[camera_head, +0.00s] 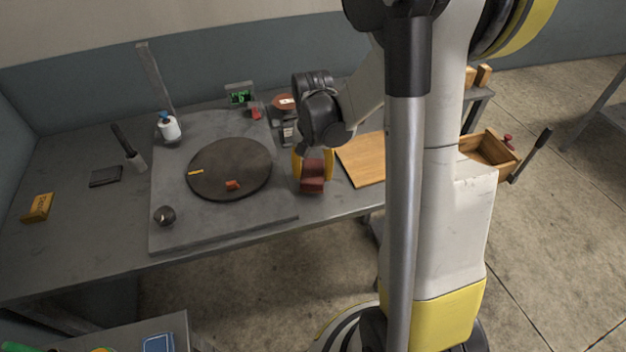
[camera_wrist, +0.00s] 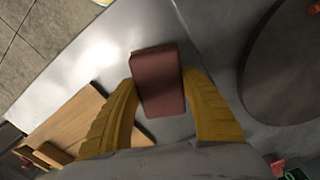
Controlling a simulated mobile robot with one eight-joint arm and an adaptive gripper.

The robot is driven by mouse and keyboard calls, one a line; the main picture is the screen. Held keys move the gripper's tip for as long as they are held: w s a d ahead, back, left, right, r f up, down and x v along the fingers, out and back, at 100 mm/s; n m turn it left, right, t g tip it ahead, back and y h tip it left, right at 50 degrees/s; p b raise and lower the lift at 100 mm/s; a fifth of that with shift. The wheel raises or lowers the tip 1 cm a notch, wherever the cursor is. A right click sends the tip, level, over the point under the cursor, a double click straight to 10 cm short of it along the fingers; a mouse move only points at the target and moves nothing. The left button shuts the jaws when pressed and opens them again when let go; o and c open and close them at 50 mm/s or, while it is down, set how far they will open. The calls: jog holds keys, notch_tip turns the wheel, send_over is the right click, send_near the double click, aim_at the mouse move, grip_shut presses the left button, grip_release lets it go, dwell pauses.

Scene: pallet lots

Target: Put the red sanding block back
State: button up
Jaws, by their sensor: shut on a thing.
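The red sanding block (camera_head: 312,177) is a dark red block between the yellow fingers of my gripper (camera_head: 313,164). My gripper is shut on it and holds it over the front part of the grey bench, between the round dark disc and the wooden board. In the wrist view the block (camera_wrist: 158,80) shows between the two yellow fingertips (camera_wrist: 165,100), with its far end sticking out past them. I cannot tell its exact height above the bench.
A round dark disc (camera_head: 229,181) bears a small orange-red piece (camera_head: 232,185) and a yellow strip. A wooden board (camera_head: 361,160) lies right of my gripper. An open wooden drawer (camera_head: 487,150) is at the right. A white bottle (camera_head: 168,128) and dark knob (camera_head: 164,215) stand left.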

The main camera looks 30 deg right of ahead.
jog(key=shift+f, duration=0.85)
jog(key=shift+f, duration=0.1)
jog(key=o, duration=1.2)
jog(key=shift+b, duration=0.3)
